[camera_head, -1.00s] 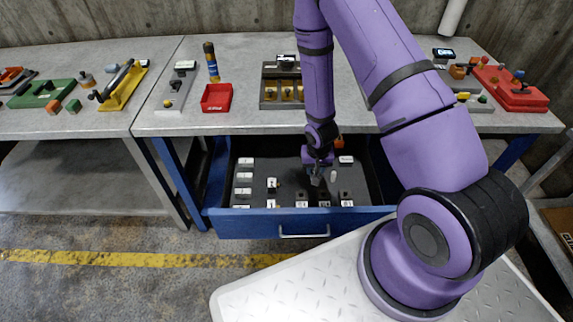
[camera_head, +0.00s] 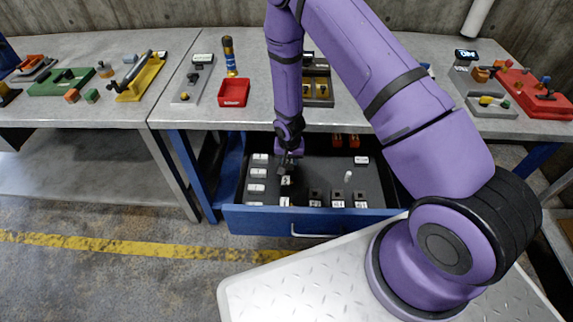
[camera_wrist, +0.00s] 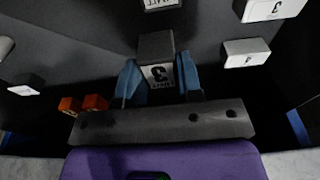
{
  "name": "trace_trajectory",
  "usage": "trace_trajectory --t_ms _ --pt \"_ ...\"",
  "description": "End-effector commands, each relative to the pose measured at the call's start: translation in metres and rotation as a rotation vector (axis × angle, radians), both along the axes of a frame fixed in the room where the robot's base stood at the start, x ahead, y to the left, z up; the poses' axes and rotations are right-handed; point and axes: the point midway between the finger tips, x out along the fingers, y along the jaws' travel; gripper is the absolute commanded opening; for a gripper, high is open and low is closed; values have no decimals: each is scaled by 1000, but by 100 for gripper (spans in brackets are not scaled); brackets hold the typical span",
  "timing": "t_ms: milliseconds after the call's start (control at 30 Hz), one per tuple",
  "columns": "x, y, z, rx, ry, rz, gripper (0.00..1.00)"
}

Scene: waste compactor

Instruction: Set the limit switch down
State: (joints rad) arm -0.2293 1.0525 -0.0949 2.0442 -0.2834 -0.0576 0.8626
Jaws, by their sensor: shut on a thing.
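The limit switch (camera_wrist: 156,48) is a small dark grey block with a white label bearing a 3, upside down in the wrist view. My gripper (camera_wrist: 159,82) is shut on it, one blue finger on each side. In the head view my gripper (camera_head: 287,171) points down into the left part of the open blue drawer (camera_head: 270,222), among labelled items. The switch is small there, and I cannot tell whether it touches the drawer floor.
White labelled blocks (camera_head: 257,188) line the drawer's left side. Several dark labelled pieces (camera_head: 337,197) stand along its front. Orange pieces (camera_head: 345,140) are at the back. A red bin (camera_head: 234,92) stands on the bench above. The drawer's middle has bare floor.

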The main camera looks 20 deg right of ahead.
Motion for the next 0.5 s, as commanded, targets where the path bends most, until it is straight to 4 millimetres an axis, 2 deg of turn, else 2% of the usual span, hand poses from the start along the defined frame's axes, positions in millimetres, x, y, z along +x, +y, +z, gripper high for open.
trace_trajectory --t_ms 200,400,500 --pt "10 9 -2 0 0 0 8" --pt "8 8 -31 -1 2 0 8" --pt "8 8 -37 0 1 -1 8"
